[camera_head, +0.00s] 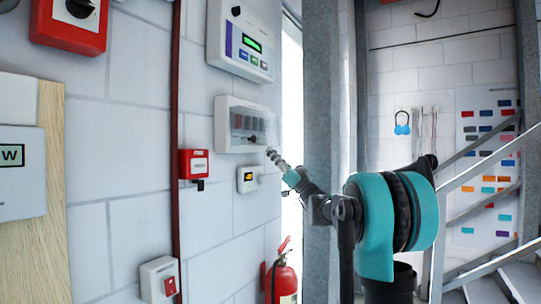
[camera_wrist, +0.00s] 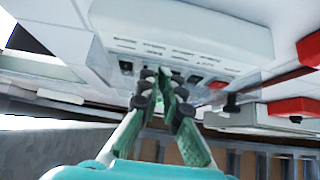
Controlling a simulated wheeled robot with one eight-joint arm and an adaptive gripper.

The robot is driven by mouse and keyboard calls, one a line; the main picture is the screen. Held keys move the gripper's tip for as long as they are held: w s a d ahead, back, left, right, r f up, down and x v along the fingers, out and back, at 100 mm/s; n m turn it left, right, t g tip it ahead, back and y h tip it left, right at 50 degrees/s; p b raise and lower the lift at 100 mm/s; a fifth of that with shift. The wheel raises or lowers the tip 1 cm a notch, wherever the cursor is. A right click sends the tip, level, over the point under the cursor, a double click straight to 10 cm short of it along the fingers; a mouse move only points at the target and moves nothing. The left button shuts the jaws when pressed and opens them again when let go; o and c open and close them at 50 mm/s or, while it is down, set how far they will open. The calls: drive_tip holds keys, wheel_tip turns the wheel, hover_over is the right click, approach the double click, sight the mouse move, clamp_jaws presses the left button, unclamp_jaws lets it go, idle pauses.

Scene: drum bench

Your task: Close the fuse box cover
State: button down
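The fuse box (camera_head: 228,110) is a white wall unit with a row of dark switches, in the middle of the head view. Its clear cover (camera_head: 263,128) appears to stand out from the box at the right, so it looks open; its exact angle is hard to tell. The box body (camera_wrist: 190,35) fills the top of the wrist view, and a see-through pane (camera_wrist: 248,88) shows below it at the right. My gripper (camera_head: 272,154) is at the box's lower right corner. In the wrist view its fingertips (camera_wrist: 163,84) meet near the switches, with nothing visible between them. Contact with the cover is unclear.
A grey panel with a green display (camera_head: 247,42) hangs above the fuse box. A grey steel post (camera_head: 328,90) stands close to my arm. A fire extinguisher (camera_head: 283,279) is low down.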

drive_tip(key=s+d, duration=0.2)
drive_tip(key=d, duration=0.1)
drive_tip(key=g+h, duration=0.5)
drive_tip(key=h, duration=0.2)
approach(266, 145)
drive_tip(key=x, duration=0.6)
drive_tip(key=shift+w+a, duration=0.25)
drive_tip(key=shift+w, duration=0.1)
idle(0.6)
drive_tip(key=shift+w+a+f, duration=0.25)
drive_tip(key=shift+w+a, duration=0.2)
drive_tip(key=shift+a, duration=0.15)
drive_tip(key=shift+s+f, duration=0.1)
